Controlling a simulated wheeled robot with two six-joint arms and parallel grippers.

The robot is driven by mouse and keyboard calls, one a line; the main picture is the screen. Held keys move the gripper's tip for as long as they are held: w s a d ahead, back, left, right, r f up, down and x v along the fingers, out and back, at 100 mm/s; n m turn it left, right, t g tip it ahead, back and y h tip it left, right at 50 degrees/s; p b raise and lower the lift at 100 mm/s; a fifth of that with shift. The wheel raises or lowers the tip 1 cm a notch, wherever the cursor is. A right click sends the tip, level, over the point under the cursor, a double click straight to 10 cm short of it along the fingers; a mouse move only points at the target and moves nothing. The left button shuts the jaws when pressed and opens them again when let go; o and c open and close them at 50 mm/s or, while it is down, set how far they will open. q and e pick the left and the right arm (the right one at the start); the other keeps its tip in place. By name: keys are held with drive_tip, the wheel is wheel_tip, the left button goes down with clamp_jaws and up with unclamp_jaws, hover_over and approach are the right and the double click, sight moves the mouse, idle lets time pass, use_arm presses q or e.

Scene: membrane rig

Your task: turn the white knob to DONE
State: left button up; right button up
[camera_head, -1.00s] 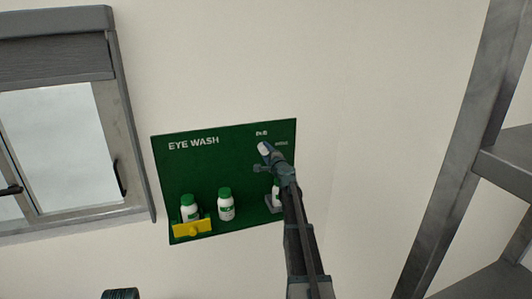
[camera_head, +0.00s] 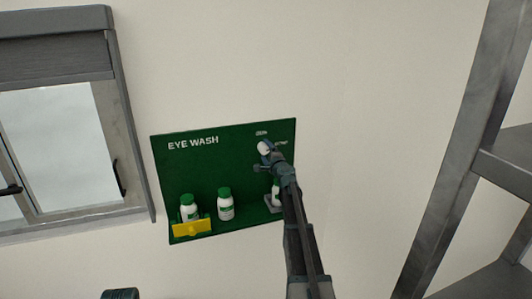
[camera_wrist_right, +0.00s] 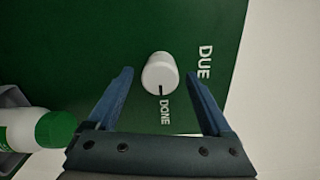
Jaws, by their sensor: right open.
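The white knob (camera_wrist_right: 159,72) sits on the green panel (camera_wrist_right: 90,45) in the right wrist view. Its black mark points down in that view, at the printed word DONE (camera_wrist_right: 165,111). The word DUE (camera_wrist_right: 205,62) stands to the right there. My right gripper (camera_wrist_right: 159,76) is open, with one blue finger on each side of the knob and visible gaps between. In the head view the knob (camera_head: 264,147) shows as a small white shape at my right gripper (camera_head: 266,153), partly covered by it.
The EYE WASH board (camera_head: 192,169) holds white bottles with green caps (camera_head: 226,206) and a yellow piece (camera_head: 192,228) low on the left. Another bottle (camera_wrist_right: 40,131) is close to the right gripper. A window (camera_head: 60,140) is left; a grey metal frame (camera_head: 450,150) is right.

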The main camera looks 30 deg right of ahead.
drive_tip(key=v, duration=1.3)
drive_tip(key=shift+s, duration=0.4)
drive_tip(key=shift+a+f, duration=0.1)
drive_tip(key=w+a+f+n+g+y+b, duration=0.15)
drive_tip(key=a+f+n+y, duration=0.3)
drive_tip(key=a, duration=0.75)
drive_tip(key=a+f+n+g+y+b, duration=0.15)
drive_tip(key=a+f+n+y, duration=0.3)
drive_tip(key=a, duration=0.75)
drive_tip(key=s+a+f+n+g+y+b, duration=0.1)
drive_tip(key=s+a+f+n+g+b, duration=0.1)
drive_tip(key=s+a+f+n+g, duration=0.45)
drive_tip(key=s+a+f+n+g+b, duration=0.1)
drive_tip(key=s+a+f+n+b, duration=0.15)
drive_tip(key=a+f, duration=0.7)
drive_tip(key=s+a+f+n+g+h+b, duration=0.2)
drive_tip(key=s+a+f+n+g+h, duration=0.1)
drive_tip(key=s, duration=0.7)
drive_tip(key=s+a+f+n+g+h+b, duration=0.3)
drive_tip(key=s+a+f+n+g+h, duration=0.1)
drive_tip(key=s, duration=0.7)
wheel_tip(320, 180, down, 2)
drive_tip(key=shift+a+f+n, duration=0.15)
drive_tip(key=shift+a+n, duration=0.5)
drive_tip(key=shift+n, duration=0.15)
